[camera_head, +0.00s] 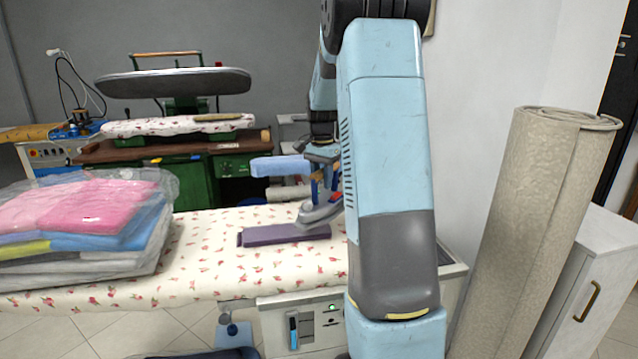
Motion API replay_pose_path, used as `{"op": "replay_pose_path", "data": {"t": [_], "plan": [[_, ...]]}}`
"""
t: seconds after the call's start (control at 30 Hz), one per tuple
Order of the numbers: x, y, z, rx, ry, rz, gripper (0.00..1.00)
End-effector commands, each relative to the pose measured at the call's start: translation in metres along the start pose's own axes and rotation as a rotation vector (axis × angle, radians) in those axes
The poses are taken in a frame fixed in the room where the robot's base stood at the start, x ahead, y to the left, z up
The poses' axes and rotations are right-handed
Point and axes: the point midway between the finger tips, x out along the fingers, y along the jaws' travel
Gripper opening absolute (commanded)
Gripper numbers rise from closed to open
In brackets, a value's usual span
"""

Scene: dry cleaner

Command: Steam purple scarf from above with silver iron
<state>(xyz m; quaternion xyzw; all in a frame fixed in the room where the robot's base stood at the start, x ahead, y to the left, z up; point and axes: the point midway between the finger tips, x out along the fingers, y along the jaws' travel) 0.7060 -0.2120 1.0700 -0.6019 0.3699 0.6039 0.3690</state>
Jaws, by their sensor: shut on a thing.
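The purple scarf (283,234) lies folded in a flat strip on the floral ironing table (215,270). The silver iron (314,213), with blue and red parts by its handle, is at the scarf's right end, its sole tilted. Its lower edge overlaps the scarf's far right corner in the picture; I cannot tell whether they touch. My gripper (326,172) is shut on the iron from above. My own pale blue arm hides part of the gripper and the iron's right side.
Plastic-wrapped folded clothes (85,230) are stacked at the table's left. A pale blue padded board (280,166) is behind the scarf. A green pressing machine (180,150) stands at the back. A rolled beige carpet (535,230) leans by a white cabinet (585,290) at right.

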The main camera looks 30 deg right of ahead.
Motion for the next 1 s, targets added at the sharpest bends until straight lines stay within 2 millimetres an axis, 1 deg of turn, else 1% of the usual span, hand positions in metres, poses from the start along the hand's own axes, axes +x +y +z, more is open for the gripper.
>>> {"op": "replay_pose_path", "data": {"t": [0.03, 0.6, 1.0], "plan": [[-0.005, -0.001, -0.001, 0.0, 0.004, -0.004, 0.0], [-0.028, -0.001, -0.001, 0.0, 0.005, -0.005, 0.0], [-0.037, 0.0, 0.0, 0.0, 0.004, -0.004, 0.0]]}}
